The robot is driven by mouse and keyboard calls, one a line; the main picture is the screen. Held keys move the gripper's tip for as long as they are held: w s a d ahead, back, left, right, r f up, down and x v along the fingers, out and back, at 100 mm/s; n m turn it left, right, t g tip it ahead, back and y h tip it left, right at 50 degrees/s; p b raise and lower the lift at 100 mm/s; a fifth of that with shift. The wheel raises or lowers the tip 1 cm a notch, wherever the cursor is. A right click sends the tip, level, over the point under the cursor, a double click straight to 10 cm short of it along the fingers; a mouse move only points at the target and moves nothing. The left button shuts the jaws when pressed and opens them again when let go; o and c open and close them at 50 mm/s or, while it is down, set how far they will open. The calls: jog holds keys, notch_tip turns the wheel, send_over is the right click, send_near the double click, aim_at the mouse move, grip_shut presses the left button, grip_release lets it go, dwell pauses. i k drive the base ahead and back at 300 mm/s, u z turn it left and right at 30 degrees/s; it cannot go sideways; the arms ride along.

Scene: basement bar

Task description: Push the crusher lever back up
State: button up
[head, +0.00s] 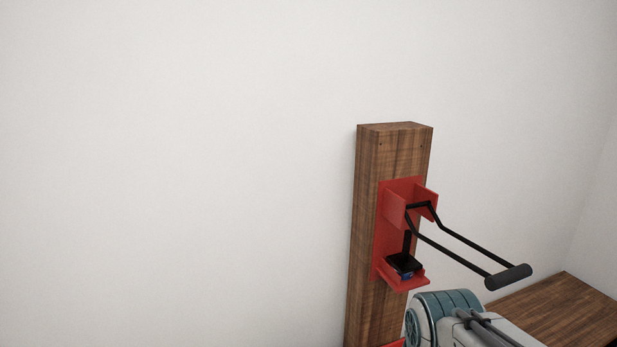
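The red can crusher (383,248) is mounted on an upright wooden post. Its black lever (455,241) has two thin bars that slope outward and down to the right. They end in a thick dark grip (508,277), which sits below the lever's pivot. A black pressing block (404,262) is low in the crusher, just above the red bottom ledge. A small blue bit (406,275) shows under the block; I cannot tell what it is. Part of my arm shows below the grip, with a small gap between them in the picture. My gripper is not in view.
The wooden post (364,230) stands in front of a plain white wall (180,170). A brown wooden surface (560,310) lies at the lower right, behind my arm. The space left of the post and above the lever is clear.

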aim_at(514, 274)
jog(key=u, duration=1.85)
jog(key=k, duration=1.1)
jog(key=z, duration=0.7)
jog(key=i, duration=0.2)
jog(key=z, duration=0.05)
